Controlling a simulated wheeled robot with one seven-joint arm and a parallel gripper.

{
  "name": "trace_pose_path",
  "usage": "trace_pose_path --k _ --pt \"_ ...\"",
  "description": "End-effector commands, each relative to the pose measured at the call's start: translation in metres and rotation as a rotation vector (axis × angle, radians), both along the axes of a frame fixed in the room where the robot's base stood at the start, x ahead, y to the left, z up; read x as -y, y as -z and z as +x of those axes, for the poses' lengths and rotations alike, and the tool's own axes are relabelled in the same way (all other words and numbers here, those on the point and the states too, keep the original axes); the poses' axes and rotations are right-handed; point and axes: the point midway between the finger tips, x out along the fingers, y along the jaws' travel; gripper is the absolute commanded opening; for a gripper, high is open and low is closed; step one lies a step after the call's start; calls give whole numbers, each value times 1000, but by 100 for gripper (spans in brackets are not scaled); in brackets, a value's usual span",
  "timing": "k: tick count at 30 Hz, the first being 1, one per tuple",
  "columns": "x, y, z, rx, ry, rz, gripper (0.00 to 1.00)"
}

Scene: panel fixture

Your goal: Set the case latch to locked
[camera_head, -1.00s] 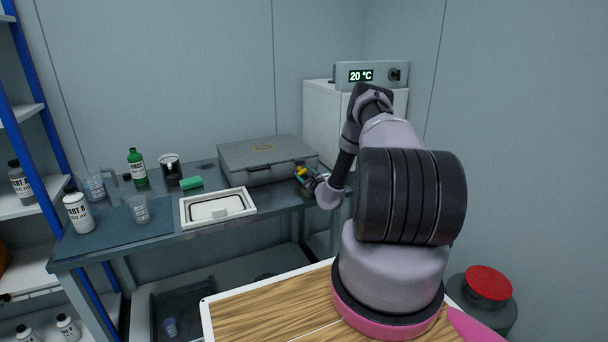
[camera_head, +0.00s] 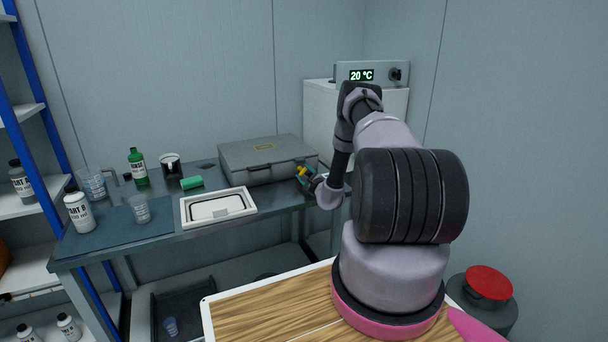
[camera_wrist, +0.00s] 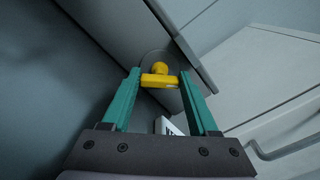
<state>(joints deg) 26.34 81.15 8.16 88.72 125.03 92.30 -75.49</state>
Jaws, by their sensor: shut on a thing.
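The grey case (camera_head: 265,160) lies closed on the bench. Its yellow latch (camera_wrist: 160,80) shows in the wrist view, on a round grey plate on the case's side. In the head view the latch is small and partly hidden by my gripper (camera_head: 303,174). In the wrist view my gripper (camera_wrist: 161,82) has its two green fingers on either side of the latch's yellow bar, shut on it. A small white label with dark marks shows below the latch, partly hidden by a finger and the gripper body.
A white cabinet (camera_head: 323,113) with a 20 °C display unit (camera_head: 372,75) stands right of the case. A white framed tray (camera_head: 218,206), a green block (camera_head: 191,182) and a green bottle (camera_head: 138,167) are on the bench (camera_head: 170,236) to the left.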

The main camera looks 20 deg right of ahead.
Motion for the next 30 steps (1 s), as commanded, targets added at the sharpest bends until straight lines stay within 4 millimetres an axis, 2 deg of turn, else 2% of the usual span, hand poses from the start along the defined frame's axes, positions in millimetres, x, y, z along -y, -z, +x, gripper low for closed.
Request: trace_pose_path --k 3,4,6,15,19,30 --pt "0 1 -1 -3 0 1 4" --pt "0 1 -1 -3 0 1 68" --pt "0 1 -1 -3 0 1 90" --pt "0 1 -1 -1 0 1 90" --pt "0 1 -10 -4 -1 0 90" --pt "3 1 -81 -5 1 2 90"
